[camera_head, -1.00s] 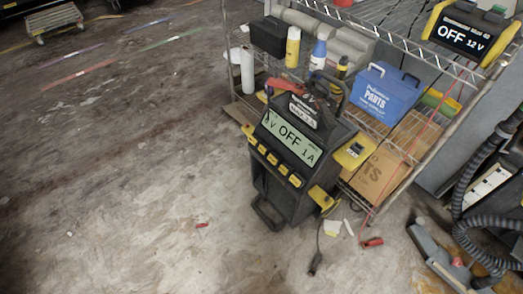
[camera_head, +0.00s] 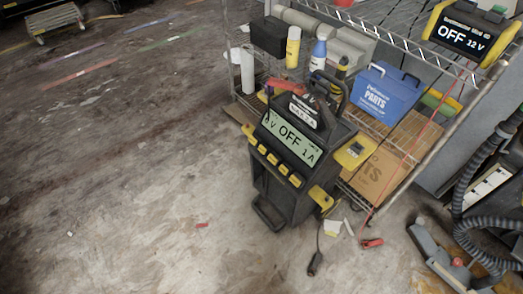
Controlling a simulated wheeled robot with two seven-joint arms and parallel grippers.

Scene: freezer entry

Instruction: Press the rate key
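A black and yellow battery charger (camera_head: 288,165) stands on the concrete floor in front of a wire shelf. Its pale green display (camera_head: 291,139) reads "OFF" in the middle, with "1 A" at the right and a "V" reading at the left. A row of several yellow keys (camera_head: 278,166) runs below the display; their labels are too small to read, so I cannot tell which is the rate key. A red clamp (camera_head: 285,86) lies on top of the charger. Neither of my grippers is in view.
The wire shelf (camera_head: 420,60) behind holds bottles, a blue parts box (camera_head: 385,90) and a second charger (camera_head: 466,30) reading "OFF 12 V". A cable, a red clamp (camera_head: 371,243) and a dark hose (camera_head: 475,235) lie at the right. Floor at left and front is mostly clear.

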